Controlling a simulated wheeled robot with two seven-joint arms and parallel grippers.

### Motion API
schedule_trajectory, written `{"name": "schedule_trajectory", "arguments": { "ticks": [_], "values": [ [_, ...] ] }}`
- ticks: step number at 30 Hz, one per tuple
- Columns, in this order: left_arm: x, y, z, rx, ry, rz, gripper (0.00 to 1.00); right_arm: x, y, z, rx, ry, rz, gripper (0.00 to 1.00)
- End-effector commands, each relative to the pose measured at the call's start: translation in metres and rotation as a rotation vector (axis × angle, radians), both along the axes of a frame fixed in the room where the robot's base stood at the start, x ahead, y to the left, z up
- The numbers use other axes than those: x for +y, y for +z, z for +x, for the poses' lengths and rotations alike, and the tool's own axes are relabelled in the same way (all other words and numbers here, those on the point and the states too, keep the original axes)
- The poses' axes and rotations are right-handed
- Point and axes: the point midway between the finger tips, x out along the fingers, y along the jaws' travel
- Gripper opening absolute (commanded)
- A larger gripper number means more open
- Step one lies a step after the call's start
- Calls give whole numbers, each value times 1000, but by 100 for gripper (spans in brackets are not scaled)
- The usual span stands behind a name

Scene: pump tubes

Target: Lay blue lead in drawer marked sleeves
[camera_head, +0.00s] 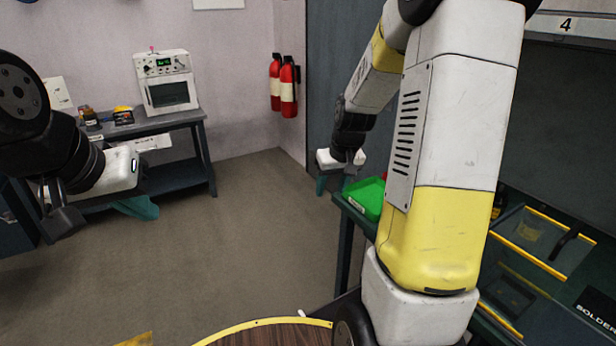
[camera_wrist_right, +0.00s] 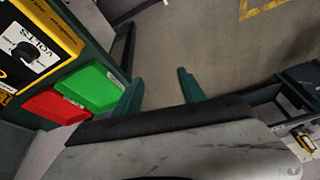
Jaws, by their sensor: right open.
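I see no blue lead that I can make out and no drawer with a readable sleeves mark. My right gripper (camera_head: 336,184) hangs over the floor beside the green bin's bench. In the right wrist view its two teal fingers (camera_wrist_right: 160,92) are apart, with nothing between them but bare floor. My left gripper (camera_head: 136,207) is at the left, over the floor in front of the far bench. Its teal fingers overlap, so its opening is unclear. A small blue shape (camera_head: 27,1) is cut off at the top left edge; I cannot tell what it is.
A green bin (camera_head: 364,198) sits on the right bench, with a red bin (camera_wrist_right: 56,106) and a yellow volts meter (camera_wrist_right: 38,42) near it. Yellow-edged units (camera_head: 528,258) and a solder label (camera_head: 597,307) are at right. A white oven (camera_head: 168,88) stands on the far bench. The middle floor is clear.

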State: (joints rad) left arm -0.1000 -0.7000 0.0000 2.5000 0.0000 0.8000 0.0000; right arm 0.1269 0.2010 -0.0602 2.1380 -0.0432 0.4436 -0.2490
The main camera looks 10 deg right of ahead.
Motion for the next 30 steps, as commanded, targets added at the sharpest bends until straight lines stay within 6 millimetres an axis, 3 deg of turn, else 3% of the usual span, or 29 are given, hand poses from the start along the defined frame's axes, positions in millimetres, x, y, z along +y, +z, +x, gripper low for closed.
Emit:
{"name": "schedule_trajectory", "arguments": {
  "ticks": [1,3,12,21,25,30],
  "values": [
    [0,0,0,0,0,0,0,9,23,-11,-22,0,8,48],
    [0,0,0,0,0,0,0,20,47,-28,-43,-2,20,48],
    [0,0,0,0,0,0,0,64,125,-116,-122,-2,80,48],
    [0,0,0,0,0,0,0,90,155,-199,-182,4,131,48],
    [0,0,0,0,0,0,0,94,157,-216,-192,4,142,48],
    [0,0,0,0,0,0,0,95,157,-222,-193,3,146,48]
  ]
}}
